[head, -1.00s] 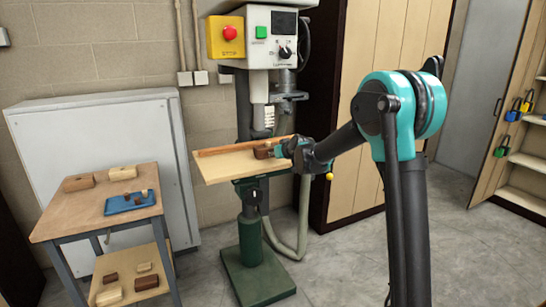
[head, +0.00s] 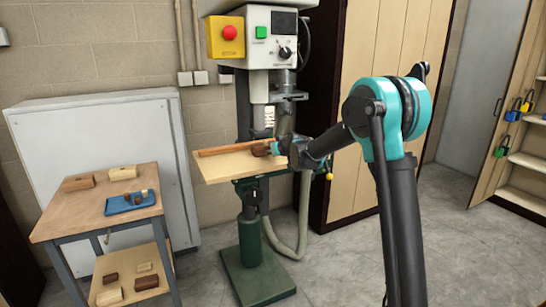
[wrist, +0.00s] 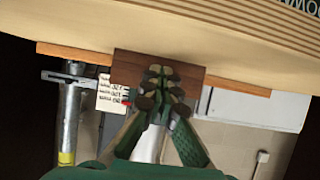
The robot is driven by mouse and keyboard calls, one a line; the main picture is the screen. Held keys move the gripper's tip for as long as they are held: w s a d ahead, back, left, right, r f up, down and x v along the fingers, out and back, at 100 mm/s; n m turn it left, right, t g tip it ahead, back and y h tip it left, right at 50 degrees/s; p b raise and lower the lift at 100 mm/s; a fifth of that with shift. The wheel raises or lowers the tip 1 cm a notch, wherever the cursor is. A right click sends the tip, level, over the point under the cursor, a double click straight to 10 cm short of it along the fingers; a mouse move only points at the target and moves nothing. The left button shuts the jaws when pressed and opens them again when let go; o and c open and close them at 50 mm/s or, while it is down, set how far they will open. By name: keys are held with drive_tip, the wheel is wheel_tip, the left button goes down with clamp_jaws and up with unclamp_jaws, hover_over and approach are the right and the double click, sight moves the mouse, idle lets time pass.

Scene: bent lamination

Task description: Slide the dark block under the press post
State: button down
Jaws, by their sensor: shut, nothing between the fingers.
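The dark block (head: 260,149) lies on the pale board (head: 222,170) of the press, near its right end. My gripper (head: 276,148) is shut and reaches in from the right, with its tips at the block. In the wrist view, the shut fingertips (wrist: 158,92) overlap the dark brown block (wrist: 130,68), and nothing shows between them; I cannot tell whether they press on it. The press's spindle and post parts (head: 262,118) hang above the board behind the block. The gap below them is too small to judge.
An orange-brown strip (head: 225,149) runs along the board's back edge. The press control box (head: 271,38) is above. A wooden table (head: 80,208) at left holds blocks and a blue tray (head: 130,203). Open floor lies in front.

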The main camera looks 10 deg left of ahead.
sight(267, 148)
drive_tip(key=shift+w+a, duration=0.6)
drive_tip(key=shift+w, duration=0.25)
drive_tip(key=shift+w+a, duration=0.55)
drive_tip(key=shift+w, duration=0.3)
drive_tip(key=shift+s+d+r, duration=0.15)
drive_tip(key=shift+s+d, duration=0.7)
drive_tip(key=shift+s, duration=0.4)
drive_tip(key=shift+s+d+r, duration=0.2)
drive_tip(key=shift+s+d, duration=0.65)
drive_tip(key=shift+s, duration=0.4)
drive_tip(key=shift+s+d+r, duration=0.15)
drive_tip(key=shift+s+d, duration=0.7)
drive_tip(key=shift+s, duration=0.4)
